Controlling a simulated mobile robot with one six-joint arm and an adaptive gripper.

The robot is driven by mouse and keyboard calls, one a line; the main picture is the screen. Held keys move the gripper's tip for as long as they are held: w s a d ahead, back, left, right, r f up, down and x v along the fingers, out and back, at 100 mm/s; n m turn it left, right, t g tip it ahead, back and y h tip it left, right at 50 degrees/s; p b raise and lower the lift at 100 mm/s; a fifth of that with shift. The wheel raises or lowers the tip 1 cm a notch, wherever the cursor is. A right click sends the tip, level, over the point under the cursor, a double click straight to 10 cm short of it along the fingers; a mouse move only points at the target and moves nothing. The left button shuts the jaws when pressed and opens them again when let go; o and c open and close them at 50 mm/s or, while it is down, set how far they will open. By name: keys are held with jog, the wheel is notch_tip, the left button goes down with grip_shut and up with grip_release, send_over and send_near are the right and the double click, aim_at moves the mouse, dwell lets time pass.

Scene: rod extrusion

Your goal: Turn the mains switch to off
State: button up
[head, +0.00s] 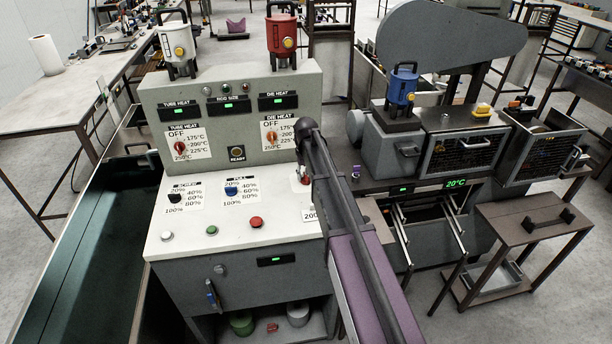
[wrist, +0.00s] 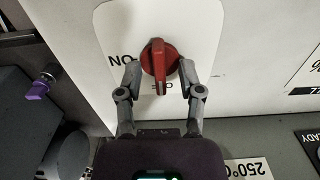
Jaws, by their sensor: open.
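The mains switch is a red rotary knob (wrist: 159,62) on a white plate (wrist: 205,25) in the wrist view. Its raised handle lies along the up-down line of that picture. An upside-down ON label (wrist: 121,60) is at its left, and a partly covered OFF label (wrist: 163,89) is just below it. My gripper (wrist: 160,70) is open, with one fingertip at each side of the knob; I cannot tell whether they touch it. In the head view a bit of the red knob (head: 305,180) shows on the console's right side, under my gripper (head: 303,172), mostly hidden by my arm.
The console (head: 235,130) has a sloped white panel with other knobs and red, green and white buttons. The upright panel behind carries heat dials. A purple-tipped part (wrist: 40,88) shows left in the wrist view. A machine with a blue canister (head: 402,88) stands at right.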

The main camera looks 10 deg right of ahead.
jog(key=shift+m, duration=0.3)
